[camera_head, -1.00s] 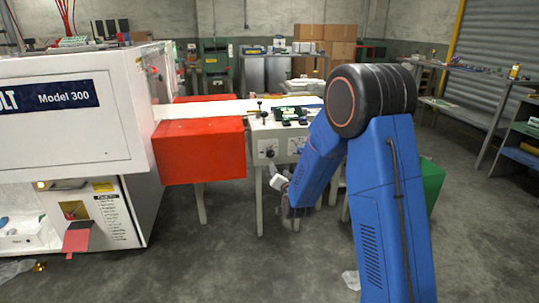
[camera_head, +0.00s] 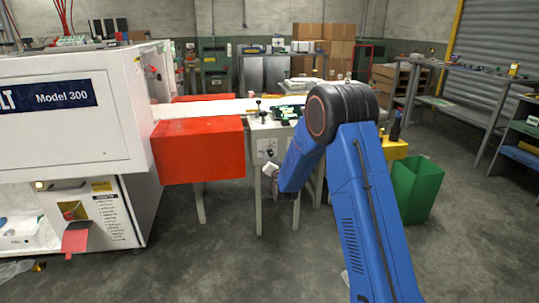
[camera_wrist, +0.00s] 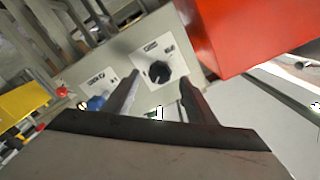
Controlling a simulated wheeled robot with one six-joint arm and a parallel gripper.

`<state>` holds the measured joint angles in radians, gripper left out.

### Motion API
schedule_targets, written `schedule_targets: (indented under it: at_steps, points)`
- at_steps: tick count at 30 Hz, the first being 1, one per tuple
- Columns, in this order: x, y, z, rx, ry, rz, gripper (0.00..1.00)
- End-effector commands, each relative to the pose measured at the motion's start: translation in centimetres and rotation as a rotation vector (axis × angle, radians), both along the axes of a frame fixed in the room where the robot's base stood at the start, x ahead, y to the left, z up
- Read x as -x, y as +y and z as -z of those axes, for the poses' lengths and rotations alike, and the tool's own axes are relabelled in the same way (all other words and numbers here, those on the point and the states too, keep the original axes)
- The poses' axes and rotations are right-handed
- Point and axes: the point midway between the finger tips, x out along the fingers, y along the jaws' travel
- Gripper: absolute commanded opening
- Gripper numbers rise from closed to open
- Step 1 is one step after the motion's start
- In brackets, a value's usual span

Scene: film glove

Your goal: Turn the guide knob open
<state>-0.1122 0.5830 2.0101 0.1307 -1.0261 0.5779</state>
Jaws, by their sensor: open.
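A black round knob (camera_wrist: 158,72) sits on a white labelled plate on the pale front panel of the machine. The plate also shows small in the head view (camera_head: 267,147). A blue knob (camera_wrist: 95,103) sits on a second plate beside it; the labels are too blurred to read. My gripper (camera_wrist: 160,87) is open and empty, its two fingers on either side of the line to the black knob. The knob appears beyond the fingertips, with no contact visible. In the head view my gripper (camera_head: 271,171) is small and partly hidden, low in front of the panel.
A red box (camera_head: 199,150) juts out left of the panel and shows close by in the wrist view (camera_wrist: 255,35). A white machine (camera_head: 60,120) stands farther left. A green bin (camera_head: 417,188) stands right of my arm. A red knob (camera_wrist: 62,91) lies past the blue one.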

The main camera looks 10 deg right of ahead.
Motion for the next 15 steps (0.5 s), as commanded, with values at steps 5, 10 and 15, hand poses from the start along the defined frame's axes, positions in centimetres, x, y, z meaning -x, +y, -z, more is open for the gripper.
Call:
schedule_targets:
  at_steps: [5,10,15]
  points:
    - [-3.1,0.0,0.0,0.0,-0.001,0.001,0.51]
    - [-5.1,0.0,0.0,0.0,0.0,0.0,0.51]
    - [-6.0,0.0,0.0,0.0,-0.001,0.001,0.51]
